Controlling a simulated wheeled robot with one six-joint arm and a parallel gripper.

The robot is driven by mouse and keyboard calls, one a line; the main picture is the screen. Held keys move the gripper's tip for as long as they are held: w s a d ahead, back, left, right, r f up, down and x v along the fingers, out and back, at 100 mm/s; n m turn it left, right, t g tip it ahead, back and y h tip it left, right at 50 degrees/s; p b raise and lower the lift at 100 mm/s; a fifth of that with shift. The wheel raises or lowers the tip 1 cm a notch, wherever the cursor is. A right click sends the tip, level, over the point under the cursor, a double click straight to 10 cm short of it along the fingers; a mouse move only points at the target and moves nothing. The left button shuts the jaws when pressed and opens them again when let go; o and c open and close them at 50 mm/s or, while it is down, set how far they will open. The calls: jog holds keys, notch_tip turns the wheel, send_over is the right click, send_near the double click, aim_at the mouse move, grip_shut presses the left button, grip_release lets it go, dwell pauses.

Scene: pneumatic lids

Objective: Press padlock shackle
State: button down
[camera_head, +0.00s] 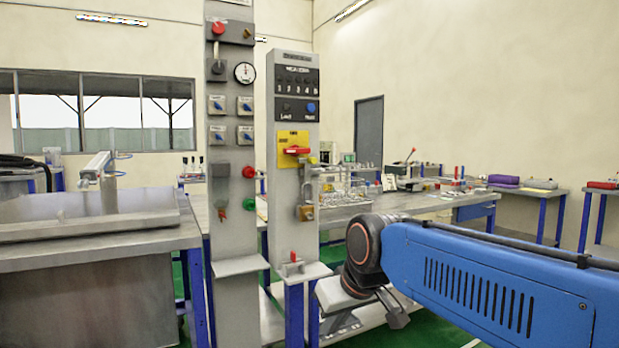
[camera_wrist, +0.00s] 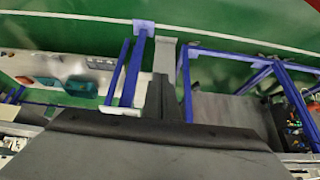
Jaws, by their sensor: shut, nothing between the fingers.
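A brass padlock (camera_head: 306,212) hangs on the front of the right grey panel (camera_head: 285,225), below a yellow plate with a red rotary handle (camera_head: 297,151). Its shackle (camera_head: 307,190) shows as a thin grey loop above the body; I cannot tell whether it is seated. My gripper (camera_head: 396,314) is at the lower right of the padlock, clearly apart from it, with its fingers shut and empty. In the wrist view my gripper (camera_wrist: 163,95) is dark, seen over green floor and blue table legs. The padlock is not recognizable in the wrist view.
A left grey panel (camera_head: 232,250) carries a gauge, blue-handled valves and knobs. A small shelf with a red-topped part (camera_head: 293,258) juts out below the padlock. A metal workbench (camera_head: 90,235) stands at left; another bench (camera_head: 425,203) stands behind the panels.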

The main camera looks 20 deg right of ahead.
jog(key=w+d+r+t, duration=0.1)
jog(key=w+d+r, duration=0.3)
jog(key=w+r, duration=0.6)
jog(key=w+d+r+t, duration=0.2)
jog(key=w+d+r, duration=0.3)
jog(key=w+r, duration=0.5)
jog(key=w+d+r+t, duration=0.2)
jog(key=w+d+r, duration=0.2)
jog(key=w+r, duration=0.6)
jog(key=shift+w+d+r+n+h, duration=0.2)
jog(key=shift+w+d+n+h, duration=0.15)
jog(key=shift+w, duration=0.3)
jog(key=shift+a, duration=0.1)
jog(key=x, duration=1)
jog(key=shift+f, duration=0.15)
jog(key=shift+f, duration=1.05)
